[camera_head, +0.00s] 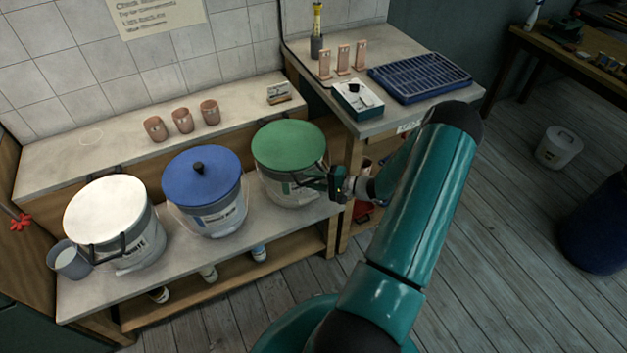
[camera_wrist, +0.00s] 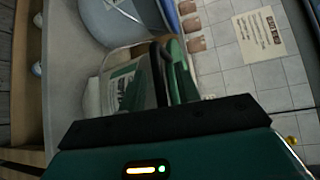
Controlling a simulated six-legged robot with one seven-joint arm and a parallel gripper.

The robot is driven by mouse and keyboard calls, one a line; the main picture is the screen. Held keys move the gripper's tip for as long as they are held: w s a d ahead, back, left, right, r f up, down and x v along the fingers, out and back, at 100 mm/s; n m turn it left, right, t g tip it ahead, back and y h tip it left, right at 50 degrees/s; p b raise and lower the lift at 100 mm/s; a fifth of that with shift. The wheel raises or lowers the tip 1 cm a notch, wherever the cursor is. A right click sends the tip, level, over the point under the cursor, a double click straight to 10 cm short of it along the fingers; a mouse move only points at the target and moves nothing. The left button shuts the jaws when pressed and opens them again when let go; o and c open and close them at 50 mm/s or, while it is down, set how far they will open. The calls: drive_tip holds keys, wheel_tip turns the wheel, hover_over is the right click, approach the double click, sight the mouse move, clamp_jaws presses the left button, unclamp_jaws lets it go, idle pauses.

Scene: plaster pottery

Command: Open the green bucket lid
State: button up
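The green lid (camera_head: 289,146) lies flat and closed on a pale bucket (camera_head: 290,190), the rightmost of the row on the bench. My gripper (camera_head: 312,180) is at the front right of this bucket, just under the lid's rim, beside dark parts that may be a lid handle. In the wrist view, the green lid (camera_wrist: 181,75) appears edge-on beyond dark bars, with the bucket's labelled side (camera_wrist: 125,90) to its left. I cannot tell fingers from handle there, nor whether the gripper touches or grips anything.
A blue-lidded bucket (camera_head: 201,176) and a white-lidded bucket (camera_head: 107,208) stand to the left. Several terracotta cups (camera_head: 182,120) sit on the ledge behind. A side table with a blue rack (camera_head: 420,76) and a small box (camera_head: 357,100) adjoins at the right.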

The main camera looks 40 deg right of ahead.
clamp_jaws()
drive_tip(key=shift+r, duration=0.1)
